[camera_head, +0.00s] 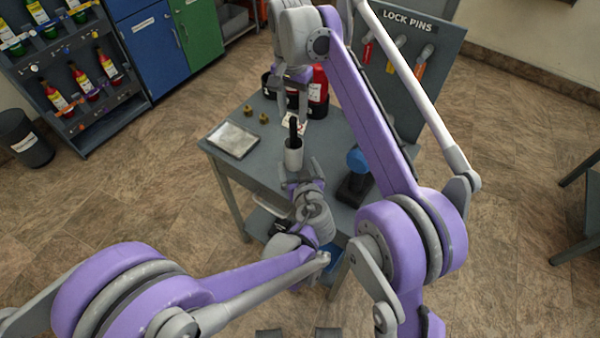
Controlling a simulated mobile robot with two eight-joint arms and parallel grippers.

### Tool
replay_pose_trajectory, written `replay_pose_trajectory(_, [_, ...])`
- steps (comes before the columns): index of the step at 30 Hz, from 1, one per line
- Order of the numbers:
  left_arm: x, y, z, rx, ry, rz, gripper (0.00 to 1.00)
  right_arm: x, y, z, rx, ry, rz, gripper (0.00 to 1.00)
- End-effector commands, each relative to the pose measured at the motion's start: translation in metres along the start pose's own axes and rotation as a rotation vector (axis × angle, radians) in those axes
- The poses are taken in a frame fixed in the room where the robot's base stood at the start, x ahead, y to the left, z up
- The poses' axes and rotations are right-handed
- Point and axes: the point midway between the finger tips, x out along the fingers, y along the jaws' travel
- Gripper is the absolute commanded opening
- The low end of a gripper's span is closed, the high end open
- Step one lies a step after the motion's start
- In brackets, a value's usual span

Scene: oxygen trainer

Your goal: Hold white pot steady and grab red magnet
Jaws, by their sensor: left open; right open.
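The white pot (293,157) stands upright on the grey table, with a dark stick-like thing (293,130) rising from it. My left gripper (299,169) is open at the pot's near side, its fingers low around or just short of it; I cannot tell if they touch. My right gripper (292,112) is open and points down, above and behind the pot near the dark stick. I cannot clearly make out the red magnet. A small white and red patch (290,121) shows by the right fingertips, partly hidden.
On the grey table (223,170) are a metal tray (232,139), small brass pieces (249,111), a red cylinder (319,88) at the back and a blue-headed tool (357,160) at right. A lock pins board (408,60) stands behind. My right arm crosses the table's right side.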

Motion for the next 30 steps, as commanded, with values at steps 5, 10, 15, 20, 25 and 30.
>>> replay_pose_trajectory(5, [0.034,-0.001,0.0,0.0,0.0,-0.003,0.95,0.0,0.0,0.0,0.0,0.0,0.0,0.5])
replay_pose_trajectory(10, [0.053,-0.001,0.0,0.001,-0.001,-0.002,0.95,0.0,0.0,0.0,0.0,0.0,0.0,0.5])
replay_pose_trajectory(15, [0.062,-0.001,0.0,0.001,-0.001,0.0,0.95,0.0,0.0,0.0,0.0,0.0,0.0,0.5])
replay_pose_trajectory(20, [0.062,-0.001,0.0,0.001,-0.001,0.0,0.95,0.0,0.0,0.0,0.0,0.0,0.0,0.5])
replay_pose_trajectory(25, [0.062,-0.001,0.0,0.001,-0.001,0.0,0.83,0.0,0.0,0.0,0.0,0.0,0.0,0.5])
replay_pose_trajectory(30, [0.062,-0.001,0.0,0.001,-0.001,0.0,0.52,0.0,0.0,0.0,0.0,0.0,0.0,0.5])
